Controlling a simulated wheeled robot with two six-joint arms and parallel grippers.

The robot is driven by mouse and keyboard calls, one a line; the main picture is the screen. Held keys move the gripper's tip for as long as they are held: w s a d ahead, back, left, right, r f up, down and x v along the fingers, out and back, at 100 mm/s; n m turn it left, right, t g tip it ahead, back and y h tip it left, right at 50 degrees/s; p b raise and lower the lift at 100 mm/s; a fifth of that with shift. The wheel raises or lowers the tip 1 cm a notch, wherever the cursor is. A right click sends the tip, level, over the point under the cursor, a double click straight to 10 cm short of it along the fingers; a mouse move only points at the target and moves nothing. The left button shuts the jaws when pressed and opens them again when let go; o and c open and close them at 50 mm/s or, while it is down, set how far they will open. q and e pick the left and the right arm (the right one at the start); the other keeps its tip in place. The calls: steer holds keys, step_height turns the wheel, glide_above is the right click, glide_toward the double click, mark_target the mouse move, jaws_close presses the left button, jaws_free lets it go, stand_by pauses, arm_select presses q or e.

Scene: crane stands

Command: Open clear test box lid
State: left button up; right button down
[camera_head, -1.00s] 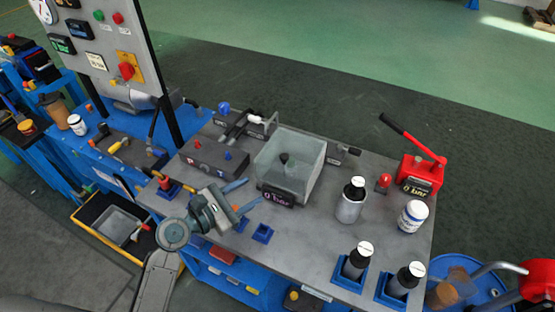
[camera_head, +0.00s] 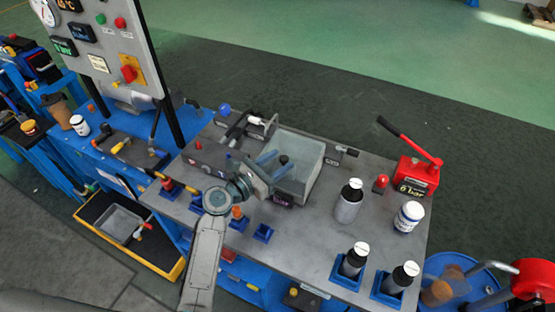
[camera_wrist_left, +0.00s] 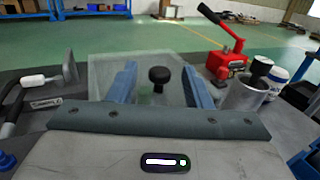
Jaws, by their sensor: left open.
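The clear test box (camera_head: 304,178) stands on the grey bench top, its lid lying closed on it. A black knob (camera_head: 284,159) sits in the middle of the lid. It also shows in the left wrist view (camera_wrist_left: 159,76), between the blue fingers. My left gripper (camera_head: 273,164) is open over the near left part of the box, with its fingertips close to the knob. I cannot tell whether they touch it. The gripper body hides the box's near left corner and part of its front display. My right gripper is not in view.
A red hand pump (camera_head: 415,175) is at the bench's right edge. A clamp (camera_head: 245,128) lies behind left. More bottles stand in blue holders in front.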

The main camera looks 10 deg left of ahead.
arm_select(q)
steer(key=shift+w+d, duration=0.1)
jaws_close()
